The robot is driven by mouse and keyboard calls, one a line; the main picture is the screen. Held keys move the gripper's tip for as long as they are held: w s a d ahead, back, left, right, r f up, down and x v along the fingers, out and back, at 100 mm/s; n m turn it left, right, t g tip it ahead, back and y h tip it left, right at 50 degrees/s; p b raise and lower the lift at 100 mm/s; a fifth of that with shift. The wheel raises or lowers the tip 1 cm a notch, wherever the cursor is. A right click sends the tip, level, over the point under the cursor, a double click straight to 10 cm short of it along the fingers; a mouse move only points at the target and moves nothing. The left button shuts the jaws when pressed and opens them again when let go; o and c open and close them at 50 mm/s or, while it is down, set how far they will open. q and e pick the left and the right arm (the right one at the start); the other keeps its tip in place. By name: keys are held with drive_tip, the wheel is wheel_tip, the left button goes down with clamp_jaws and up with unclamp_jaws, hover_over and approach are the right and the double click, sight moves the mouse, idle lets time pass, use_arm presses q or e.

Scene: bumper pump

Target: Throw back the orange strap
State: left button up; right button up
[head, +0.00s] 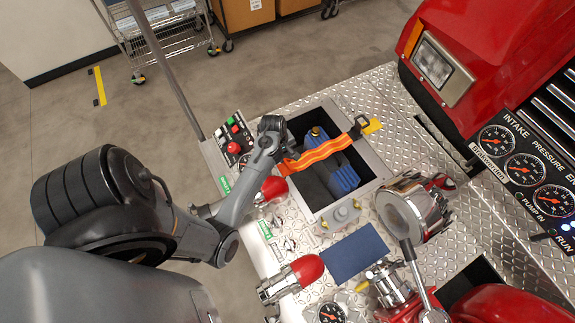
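The orange strap (322,152), with yellow stripes, runs across the open bin (371,168) in the diamond-plate deck. Its right end meets a dark buckle (359,126) and a yellow tab (373,126) at the bin's far right rim. Its left end lies by the bin's left rim, close to my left gripper. A blue ribbed item (344,178) sits in the bin, partly under the strap. My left gripper (285,150) is at the bin's left rim. Its fingers are small and partly hidden, so I cannot tell if they grip the strap. My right gripper is not in view.
A control panel (233,138) with coloured buttons lies left of the bin. Red-capped fittings (307,270), a chrome fitting (405,208) and a blue plate (343,252) crowd the near deck. A red body with gauges (525,168) bounds the right. A thin pole (165,65) rises at left.

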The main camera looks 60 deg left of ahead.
sight(289, 166)
use_arm(q)
drive_tip(key=f, duration=0.2)
drive_tip(key=w+f, duration=0.1)
drive_tip(key=f, duration=0.2)
drive_tip(key=f+b, duration=0.1)
drive_tip(key=f, duration=0.2)
drive_tip(key=shift+w+f, duration=0.2)
drive_tip(key=shift+f, duration=0.05)
drive_tip(key=shift+w+f, duration=0.15)
drive_tip(key=shift+f, duration=0.5)
drive_tip(key=c, duration=0.6)
clamp_jaws()
